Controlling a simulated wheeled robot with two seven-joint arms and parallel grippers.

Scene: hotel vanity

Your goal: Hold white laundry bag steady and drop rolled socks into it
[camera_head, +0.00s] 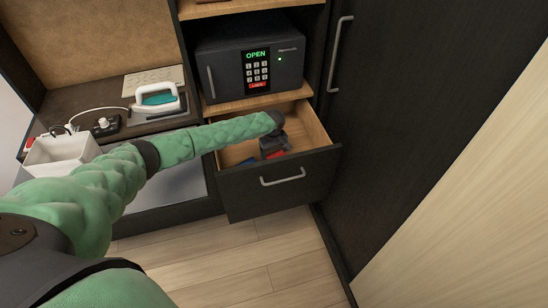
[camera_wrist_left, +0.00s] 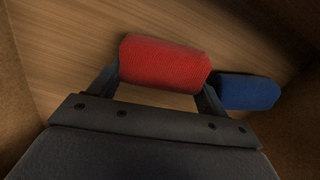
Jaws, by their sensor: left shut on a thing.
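My left gripper (camera_head: 274,146) reaches down into the open drawer (camera_head: 315,128). In the left wrist view the left gripper (camera_wrist_left: 160,72) is shut on a red rolled sock (camera_wrist_left: 165,62), with one finger at each end. A blue rolled sock (camera_wrist_left: 249,91) lies in the drawer just right of the right-hand finger. A white open-topped holder (camera_head: 62,157), possibly the laundry bag, stands at the left, partly behind my arm. My right gripper is out of view.
A black safe (camera_head: 225,68) reading OPEN sits on the shelf above the drawer. A white iron (camera_head: 158,98) and a black socket strip (camera_head: 106,125) are on the counter at left. A dark wardrobe door (camera_head: 400,90) stands right of the drawer. The wood floor (camera_head: 245,265) is clear.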

